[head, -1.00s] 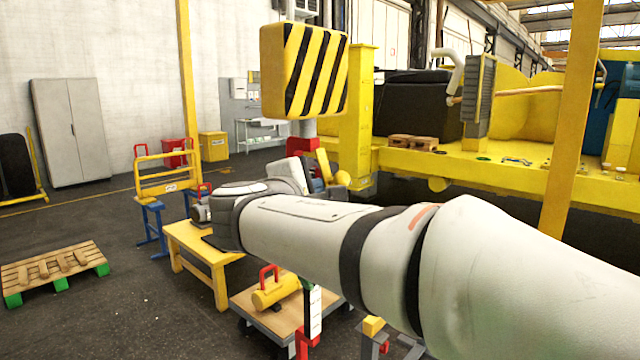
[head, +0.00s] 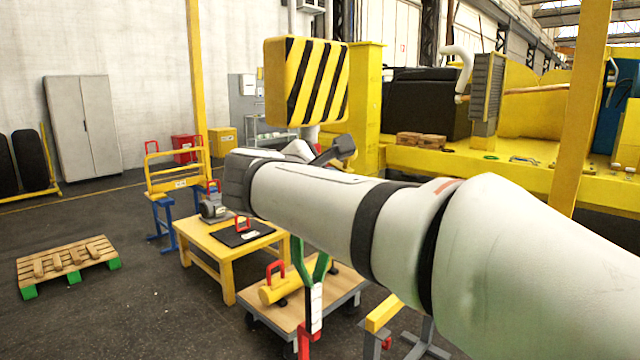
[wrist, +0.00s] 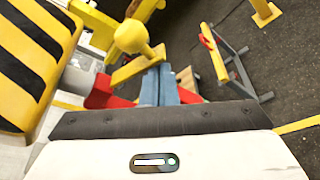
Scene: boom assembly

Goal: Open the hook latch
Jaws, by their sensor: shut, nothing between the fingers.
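The hook block (head: 307,82), yellow with black stripes, hangs above my arm in the head view. My arm hides the hook and latch below it there. In the wrist view, the block (wrist: 35,60) fills the upper left, with a grey shank (wrist: 80,78) beside it. Near the shank are red and yellow parts and a yellow ball-ended piece (wrist: 131,36); I cannot tell which is the latch. My gripper (wrist: 158,72) shows blue fingers close together, shut and empty, just below the ball-ended piece. Whether they touch it is unclear.
A yellow table (head: 205,245) with a black mat stands left of my arm. A pallet (head: 65,258) lies at left. A yellow machine (head: 470,168) stands at right.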

